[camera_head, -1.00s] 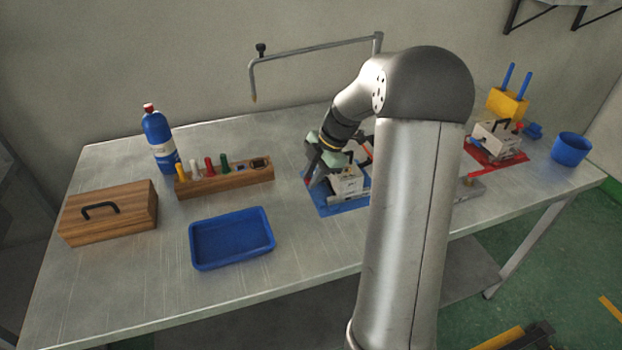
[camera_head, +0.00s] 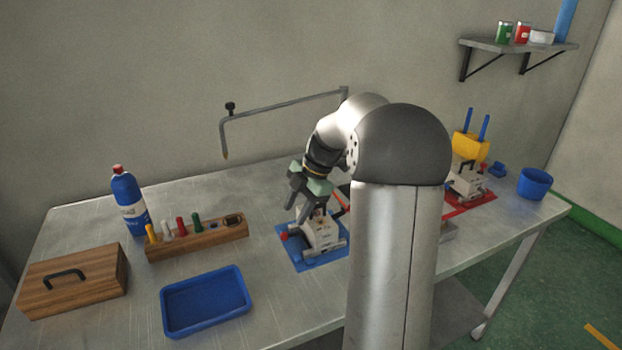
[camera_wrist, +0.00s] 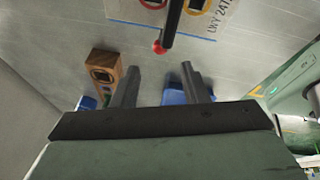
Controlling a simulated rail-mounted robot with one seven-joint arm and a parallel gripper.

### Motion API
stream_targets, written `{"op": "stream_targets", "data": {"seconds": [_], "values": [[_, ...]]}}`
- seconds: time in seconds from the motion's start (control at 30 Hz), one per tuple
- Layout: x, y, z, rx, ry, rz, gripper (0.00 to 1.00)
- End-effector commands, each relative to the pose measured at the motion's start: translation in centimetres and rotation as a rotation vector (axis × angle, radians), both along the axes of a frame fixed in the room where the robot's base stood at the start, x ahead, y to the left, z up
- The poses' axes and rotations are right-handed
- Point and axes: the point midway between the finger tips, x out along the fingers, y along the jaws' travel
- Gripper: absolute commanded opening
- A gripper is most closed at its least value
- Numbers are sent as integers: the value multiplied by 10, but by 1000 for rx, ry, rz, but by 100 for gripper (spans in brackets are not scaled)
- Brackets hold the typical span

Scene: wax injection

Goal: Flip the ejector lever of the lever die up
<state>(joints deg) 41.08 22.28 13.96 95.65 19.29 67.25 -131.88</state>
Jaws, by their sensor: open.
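The lever die (camera_head: 322,234) is a pale block on a blue mat (camera_head: 312,262) at the middle of the table. A red ball knob (camera_head: 283,236) shows low at its left side. In the wrist view, a dark lever (camera_wrist: 172,25) ends in the red knob (camera_wrist: 159,47), in front of the die's pale marked face (camera_wrist: 125,12). My gripper (camera_head: 298,210) is open above the left part of the die, its fingers pointing down. In the wrist view my gripper (camera_wrist: 160,82) has nothing between its fingers, and the knob appears beyond the fingertips, apart from them.
A wooden rack (camera_head: 198,244), blue tray (camera_head: 205,302), blue bottle (camera_head: 128,203) and wooden box (camera_head: 75,280) stand to the left. A bent metal pipe (camera_head: 280,106) is behind. Another die (camera_head: 466,184) on a red mat and a blue cup (camera_head: 535,183) are at the right.

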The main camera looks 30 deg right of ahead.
Motion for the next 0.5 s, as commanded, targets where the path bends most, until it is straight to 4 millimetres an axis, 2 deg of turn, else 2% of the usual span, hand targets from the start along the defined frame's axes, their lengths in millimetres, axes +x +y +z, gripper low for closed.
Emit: {"op": "stream_targets", "data": {"seconds": [0.03,0.2,0.4,0.5], "values": [[-2,-6,13,-3,-4,-3,40],[-7,-21,50,-2,-2,-3,40],[-12,-33,81,-1,0,-2,40],[-13,-37,89,-1,1,-2,40]]}}
